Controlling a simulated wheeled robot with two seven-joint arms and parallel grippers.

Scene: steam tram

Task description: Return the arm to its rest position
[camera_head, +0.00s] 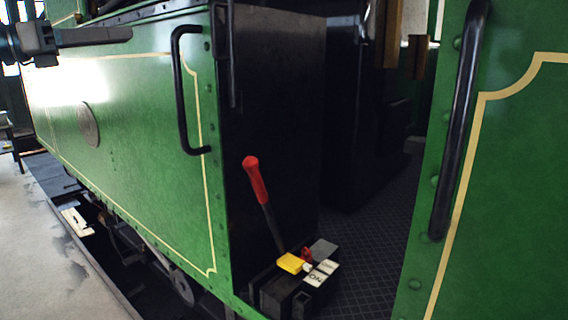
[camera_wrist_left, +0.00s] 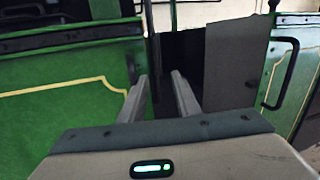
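My left gripper (camera_head: 128,34) comes in from the left at the top of the head view, beside the upper edge of the green tram side. The left wrist view shows its two grey fingers (camera_wrist_left: 159,78) apart, with nothing held between them. The gripper is well away from the red-handled lever (camera_head: 257,182), which stands tilted on a black box at the lower middle of the head view. My right gripper is not in view.
The green tram panel (camera_head: 130,110) carries a black handrail (camera_head: 183,90). Another green panel with a handrail (camera_head: 461,120) stands at the right. Between them is a doorway with a dark patterned floor (camera_head: 375,225). Pale ground (camera_head: 40,255) lies at lower left.

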